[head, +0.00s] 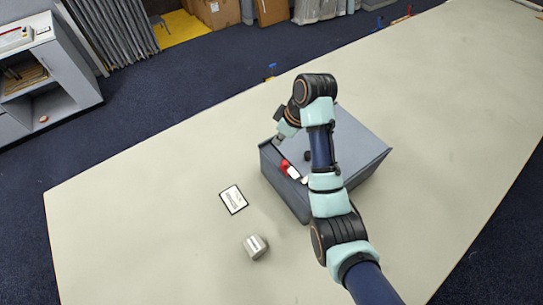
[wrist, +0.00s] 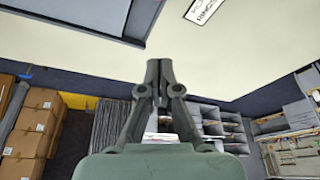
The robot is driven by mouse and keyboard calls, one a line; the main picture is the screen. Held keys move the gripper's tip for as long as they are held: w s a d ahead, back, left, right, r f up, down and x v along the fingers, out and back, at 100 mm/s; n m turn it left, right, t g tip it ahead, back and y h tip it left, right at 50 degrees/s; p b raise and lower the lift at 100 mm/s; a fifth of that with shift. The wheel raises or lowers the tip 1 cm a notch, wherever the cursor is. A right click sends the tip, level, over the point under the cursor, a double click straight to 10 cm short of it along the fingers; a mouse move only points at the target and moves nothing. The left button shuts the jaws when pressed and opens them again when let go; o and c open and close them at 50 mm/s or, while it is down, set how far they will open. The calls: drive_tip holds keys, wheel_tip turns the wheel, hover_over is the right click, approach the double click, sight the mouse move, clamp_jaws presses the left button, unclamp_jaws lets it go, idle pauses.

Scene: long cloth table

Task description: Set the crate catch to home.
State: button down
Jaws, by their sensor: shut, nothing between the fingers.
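The grey crate (head: 360,143) stands on the table, partly hidden behind my arm. On its near left side is a small red part (head: 285,164), which looks like the catch, with white pieces (head: 294,173) beside it. The catch's setting is too small to read. My gripper (head: 278,139) is at the crate's left upper edge, a little behind the red part; I cannot tell whether it touches the crate. In the wrist view my gripper (wrist: 158,63) is shut and empty, its fingertips together. A grey-blue crate surface (wrist: 75,18) shows at that view's upper left.
A framed white card (head: 233,199) lies left of the crate, its edge also in the wrist view (wrist: 207,10). A small grey block (head: 255,246) sits nearer the front. The table (head: 130,205) is clear at left and far right. Shelves and boxes stand beyond it.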

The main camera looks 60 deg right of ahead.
drive_tip(key=p, duration=0.3)
hover_over(280, 166)
drive_tip(key=w, duration=0.1)
drive_tip(key=f, duration=0.9)
drive_tip(key=shift+d+f, duration=0.2)
drive_tip(key=shift+f, duration=0.05)
drive_tip(key=shift+s+f, duration=0.1)
drive_tip(key=shift+s, duration=0.25)
